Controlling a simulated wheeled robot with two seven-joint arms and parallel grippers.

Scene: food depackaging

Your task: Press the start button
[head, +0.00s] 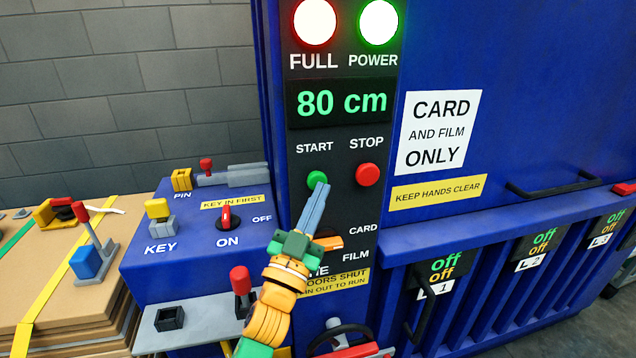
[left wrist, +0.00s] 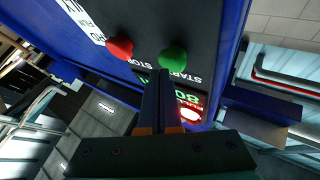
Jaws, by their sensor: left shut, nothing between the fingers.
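The green start button (head: 317,179) is on the black panel of the blue machine, under the word START. It also shows in the left wrist view (left wrist: 173,58). My left gripper (head: 321,188) is shut and empty, its fingertips pointing up at the panel just beside the lower right of the start button. In the left wrist view the shut fingers (left wrist: 158,76) end close to the green button; I cannot tell whether they touch it. The red stop button (head: 368,174) is to the right of it, and also shows in the left wrist view (left wrist: 119,48). My right gripper is not in view.
The display (head: 342,102) reads 80 cm, with lit FULL (head: 314,22) and POWER (head: 379,22) lamps above. An orange selector (head: 328,243) sits behind my left gripper. A red-handled lever (head: 241,283) and a key switch (head: 226,216) are to the left.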

